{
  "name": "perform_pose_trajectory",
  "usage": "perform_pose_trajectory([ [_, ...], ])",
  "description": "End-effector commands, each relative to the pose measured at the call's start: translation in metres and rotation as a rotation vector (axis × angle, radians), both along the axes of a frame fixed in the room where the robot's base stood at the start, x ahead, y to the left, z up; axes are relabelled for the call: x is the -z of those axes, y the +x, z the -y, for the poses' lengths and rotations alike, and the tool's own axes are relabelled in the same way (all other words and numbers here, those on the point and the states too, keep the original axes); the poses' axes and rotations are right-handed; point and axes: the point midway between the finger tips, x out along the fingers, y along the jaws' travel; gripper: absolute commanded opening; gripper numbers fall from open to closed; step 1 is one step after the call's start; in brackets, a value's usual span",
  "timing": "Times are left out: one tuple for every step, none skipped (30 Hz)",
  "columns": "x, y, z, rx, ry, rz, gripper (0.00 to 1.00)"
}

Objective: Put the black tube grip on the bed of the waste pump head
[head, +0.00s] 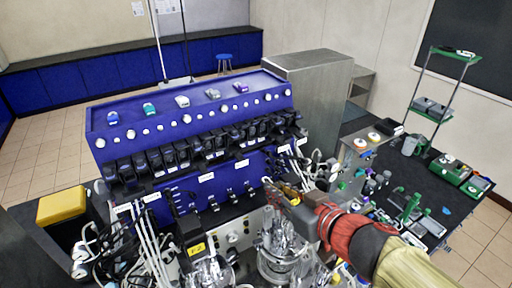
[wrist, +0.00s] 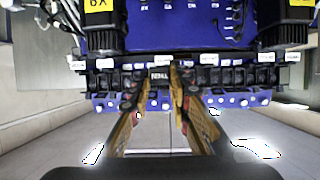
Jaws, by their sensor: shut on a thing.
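My gripper (head: 279,189) reaches in from the lower right of the head view, in front of the blue bioreactor unit. Its yellow and dark fingers also show in the wrist view (wrist: 163,88), close together at the tips. They are shut on a small dark thing, apparently the black tube grip, mostly hidden between the fingertips. A row of black pump heads (head: 185,153) runs along the front of the blue unit; it also shows in the wrist view (wrist: 220,78) behind the fingertips. I cannot tell which is the waste pump head, and its bed is not distinguishable.
Glass vessels (head: 278,250) with tubes and cables crowd the space below my arm. A steel cabinet (head: 315,95) stands behind the blue unit (head: 125,125). A yellow-topped box (head: 60,206) is at left. A dark bench (head: 455,190) with green racks is at right.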

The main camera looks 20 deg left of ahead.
Motion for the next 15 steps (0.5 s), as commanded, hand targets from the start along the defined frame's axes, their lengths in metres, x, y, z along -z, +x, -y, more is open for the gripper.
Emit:
perform_pose_trajectory([
  [-0.001,-0.002,-0.004,-0.012,0.000,0.002,0.00],
  [-0.002,-0.001,-0.007,-0.015,0.000,0.002,0.00],
  [-0.001,0.001,-0.011,-0.016,0.000,0.002,0.00],
  [-0.001,0.003,-0.014,-0.015,0.000,0.000,0.00],
  [0.000,0.007,-0.019,-0.014,0.000,0.000,0.00],
  [0.001,0.012,-0.025,-0.015,0.000,-0.001,0.00],
  [0.001,0.016,-0.031,-0.015,0.000,-0.001,0.00],
  [0.000,0.021,-0.037,-0.014,-0.001,-0.001,0.00],
  [0.001,0.027,-0.044,-0.014,-0.001,-0.001,0.00],
  [0.001,0.032,-0.050,-0.014,-0.001,0.000,0.00],
  [0.000,0.037,-0.056,-0.014,0.000,0.000,0.00],
  [0.001,0.043,-0.064,-0.013,-0.001,-0.001,0.00],
  [0.001,0.047,-0.069,-0.013,-0.001,-0.001,0.00],
  [0.000,0.052,-0.075,-0.013,-0.001,-0.001,0.00],
  [0.000,0.058,-0.082,-0.013,-0.001,0.001,0.00],
])
